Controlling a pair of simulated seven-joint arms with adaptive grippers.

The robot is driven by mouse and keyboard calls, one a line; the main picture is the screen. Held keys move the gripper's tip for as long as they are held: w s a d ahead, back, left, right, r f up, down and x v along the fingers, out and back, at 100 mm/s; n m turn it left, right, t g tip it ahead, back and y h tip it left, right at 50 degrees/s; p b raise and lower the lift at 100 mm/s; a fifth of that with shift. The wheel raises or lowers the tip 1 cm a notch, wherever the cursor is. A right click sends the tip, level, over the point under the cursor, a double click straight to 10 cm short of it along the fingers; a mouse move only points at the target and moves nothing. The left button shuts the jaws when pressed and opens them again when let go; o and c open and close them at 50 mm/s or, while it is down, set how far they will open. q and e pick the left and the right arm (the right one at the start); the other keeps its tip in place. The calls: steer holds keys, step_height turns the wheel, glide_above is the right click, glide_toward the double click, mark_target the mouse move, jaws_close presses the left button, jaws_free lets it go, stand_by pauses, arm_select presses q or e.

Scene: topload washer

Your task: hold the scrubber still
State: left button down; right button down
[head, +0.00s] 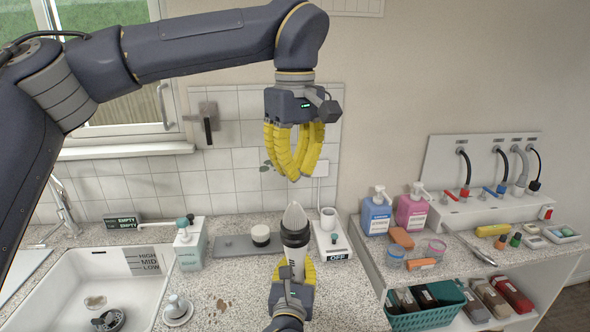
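The scrubber (295,236) stands upright in the middle foreground of the head view, with a pale tapered top, a dark collar and a light lower body. My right gripper (295,268) comes up from the bottom edge, with its yellow fingers closed around the scrubber's lower body. The fingers hide part of that body. My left gripper (293,178) hangs above the scrubber, pointing down, with clear space between them. Its yellow fingers bow outward and come together at the tips, with nothing visible between them.
A sink (150,262) lies at left, with a teal-capped dispenser (189,243) beside it. Blue (376,214) and pink (412,210) bottles and a green basket (425,316) are at right.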

steer(key=c, duration=0.9)
jaws_free()
steer(key=shift+s, duration=0.15)
steer(key=shift+s+a, duration=0.25)
steer(key=shift+s, duration=1.65)
steer(key=shift+s+a, duration=0.2)
steer(key=shift+s, duration=1.75)
steer(key=shift+s+a, duration=0.25)
steer(key=shift+s, duration=1.65)
steer(key=shift+s, duration=0.1)
steer(key=shift+s+a, duration=0.25)
steer(key=shift+s, duration=1.6)
steer(key=shift+s+a, duration=0.2)
steer(key=shift+s, duration=1.65)
